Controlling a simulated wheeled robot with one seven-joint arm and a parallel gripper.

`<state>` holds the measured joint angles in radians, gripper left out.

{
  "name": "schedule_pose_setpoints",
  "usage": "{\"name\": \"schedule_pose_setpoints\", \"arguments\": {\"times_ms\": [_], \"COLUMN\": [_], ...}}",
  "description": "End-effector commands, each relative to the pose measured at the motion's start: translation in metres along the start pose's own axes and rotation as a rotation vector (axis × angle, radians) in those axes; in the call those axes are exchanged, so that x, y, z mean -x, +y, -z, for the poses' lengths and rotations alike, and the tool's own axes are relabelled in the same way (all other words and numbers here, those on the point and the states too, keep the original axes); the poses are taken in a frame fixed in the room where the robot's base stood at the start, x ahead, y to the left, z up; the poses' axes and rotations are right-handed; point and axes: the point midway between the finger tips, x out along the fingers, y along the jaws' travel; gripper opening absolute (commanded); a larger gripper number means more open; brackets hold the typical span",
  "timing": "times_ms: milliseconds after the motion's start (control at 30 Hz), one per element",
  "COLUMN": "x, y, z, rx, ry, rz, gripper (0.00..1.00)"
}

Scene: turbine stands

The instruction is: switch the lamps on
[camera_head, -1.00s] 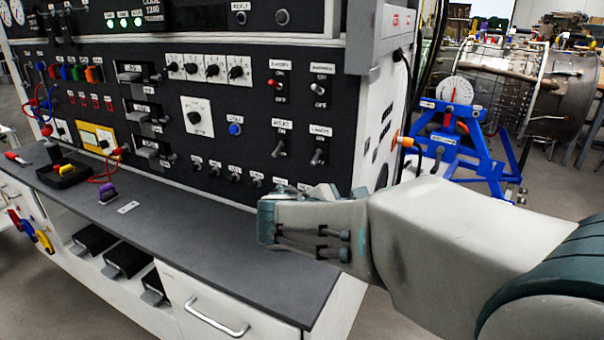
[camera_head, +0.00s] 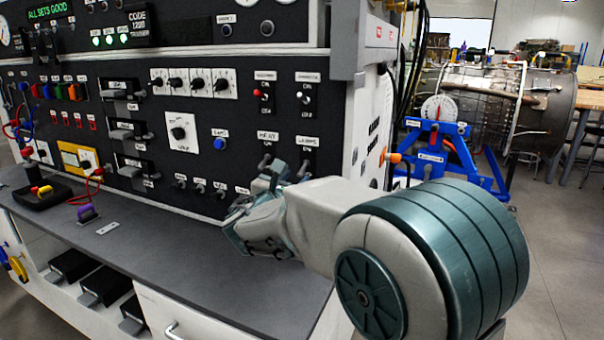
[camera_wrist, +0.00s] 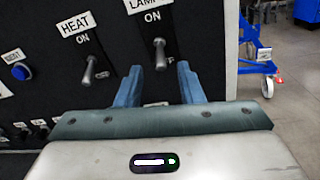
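The lamps switch (camera_wrist: 159,52) is a metal toggle under a white "LAMPS" label on the black panel. In the head view the lamps switch (camera_head: 304,170) is at the panel's lower right, close to my fingertips. My gripper (camera_wrist: 160,82) has its two blue-grey fingers apart with a clear gap and nothing held. The fingers reach toward the panel just below the lever; whether they touch it I cannot tell.
The HEAT switch (camera_wrist: 90,70) is a like toggle just left of my left finger. A blue button (camera_head: 220,143) and several knobs lie further left. A grey worktop (camera_head: 150,245) runs below the panel. A blue turbine stand (camera_head: 435,150) stands to the right.

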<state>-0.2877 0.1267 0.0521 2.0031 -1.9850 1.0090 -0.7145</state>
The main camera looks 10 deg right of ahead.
Motion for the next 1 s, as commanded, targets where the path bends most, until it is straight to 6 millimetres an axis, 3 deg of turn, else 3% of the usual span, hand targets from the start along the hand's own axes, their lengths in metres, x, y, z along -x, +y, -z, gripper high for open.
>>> {"name": "schedule_pose_setpoints", "arguments": {"times_ms": [100, 300, 700, 833, 1000], "x": [-0.024, -0.048, -0.055, -0.055, -0.055], "y": [-0.001, -0.001, 0.0, 0.0, 0.0], "z": [0.001, 0.001, 0.0, 0.0, 0.0], "rx": [0.001, 0.0, -0.001, -0.001, -0.001], "ry": [0.001, 0.001, 0.001, 0.001, 0.002], "rz": [0.003, 0.002, 0.0, 0.001, 0.001], "gripper": [0.34, 0.34, 0.34, 0.0, 0.0]}}
